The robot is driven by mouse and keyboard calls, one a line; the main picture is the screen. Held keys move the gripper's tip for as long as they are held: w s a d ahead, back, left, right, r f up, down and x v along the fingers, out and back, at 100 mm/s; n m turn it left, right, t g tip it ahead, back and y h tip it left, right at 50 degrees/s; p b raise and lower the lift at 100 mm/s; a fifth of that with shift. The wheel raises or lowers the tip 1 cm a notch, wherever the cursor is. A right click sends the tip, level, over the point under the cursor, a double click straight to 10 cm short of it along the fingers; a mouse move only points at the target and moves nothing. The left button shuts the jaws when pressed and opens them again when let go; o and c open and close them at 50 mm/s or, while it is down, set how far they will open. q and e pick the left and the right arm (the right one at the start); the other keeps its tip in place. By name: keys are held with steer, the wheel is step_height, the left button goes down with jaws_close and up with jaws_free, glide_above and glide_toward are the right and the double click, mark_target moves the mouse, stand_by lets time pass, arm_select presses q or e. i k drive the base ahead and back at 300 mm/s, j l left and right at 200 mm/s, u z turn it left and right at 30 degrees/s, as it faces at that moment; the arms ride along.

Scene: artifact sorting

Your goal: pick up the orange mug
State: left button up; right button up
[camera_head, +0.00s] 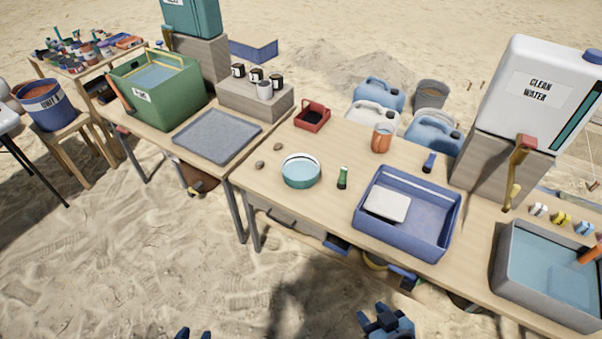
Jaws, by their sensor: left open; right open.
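The orange mug (381,139) stands upright on the wooden table (322,205), near its back edge, behind the blue tray. My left gripper (193,333) shows only as dark fingertips at the bottom edge, open and empty. My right gripper (386,320) is at the bottom, right of the middle, open and empty. Both grippers are in front of the table, well apart from the mug.
A blue tray (372,232) with a white item in it stands between my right gripper and the mug. A teal bowl (301,172), a green-topped bottle (343,178), a red box (312,116) and a small blue bottle (429,162) stand nearby. A grey water basin (500,262) is at right.

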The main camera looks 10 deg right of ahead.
mark_target(383, 132)
steer(key=i+l+u, duration=0.2)
steer(key=i+l, duration=0.15)
steer(key=i, duration=0.2)
steer(key=i+l+u, duration=0.2)
steer(key=i+l, duration=0.2)
steer(key=i, duration=0.1)
